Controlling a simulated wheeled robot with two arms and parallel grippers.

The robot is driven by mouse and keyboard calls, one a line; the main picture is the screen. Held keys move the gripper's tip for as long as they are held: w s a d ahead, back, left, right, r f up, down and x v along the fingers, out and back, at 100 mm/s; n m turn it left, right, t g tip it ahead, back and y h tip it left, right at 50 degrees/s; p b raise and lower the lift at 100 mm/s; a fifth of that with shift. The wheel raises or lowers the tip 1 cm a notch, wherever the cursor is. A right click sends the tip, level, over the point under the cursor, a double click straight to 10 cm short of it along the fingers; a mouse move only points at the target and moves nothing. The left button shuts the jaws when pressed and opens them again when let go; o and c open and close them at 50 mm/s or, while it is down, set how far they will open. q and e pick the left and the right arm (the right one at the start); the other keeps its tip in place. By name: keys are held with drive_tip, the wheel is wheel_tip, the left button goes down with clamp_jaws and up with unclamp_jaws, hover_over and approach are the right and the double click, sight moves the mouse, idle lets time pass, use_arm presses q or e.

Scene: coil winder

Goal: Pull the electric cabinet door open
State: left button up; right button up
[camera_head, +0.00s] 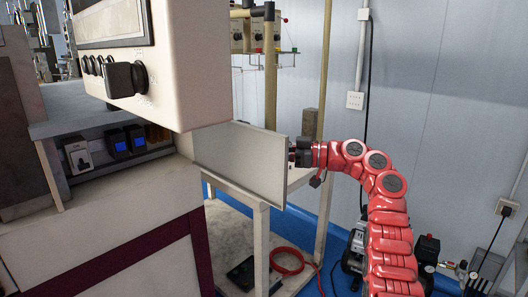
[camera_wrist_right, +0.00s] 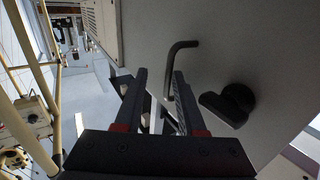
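The electric cabinet door (camera_head: 240,158) is a flat grey panel standing swung out from the cabinet side in the head view. My right gripper (camera_head: 299,153) is at the door's free edge, partly hidden behind it. In the right wrist view the gripper (camera_wrist_right: 160,75) has its two fingers apart, close to the door face (camera_wrist_right: 240,45). A dark bent handle (camera_wrist_right: 181,50) shows just beyond and between the fingertips; contact cannot be told. A black knob (camera_wrist_right: 230,104) sits to the right of it. The handle is hidden in the head view. My left gripper is not in view.
A beige control box (camera_head: 180,60) with knobs overhangs the door's hinge side. A pale table frame (camera_head: 262,240) with a red cable (camera_head: 290,262) stands below and behind the door. Black equipment (camera_head: 355,245) is on the floor by the wall.

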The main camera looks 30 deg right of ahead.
drive_tip(key=v, duration=1.7)
drive_tip(key=shift+s+r+p, duration=0.15)
drive_tip(key=shift+s+p, duration=0.15)
drive_tip(key=shift+p, duration=0.15)
drive_tip(key=shift+d, duration=0.1)
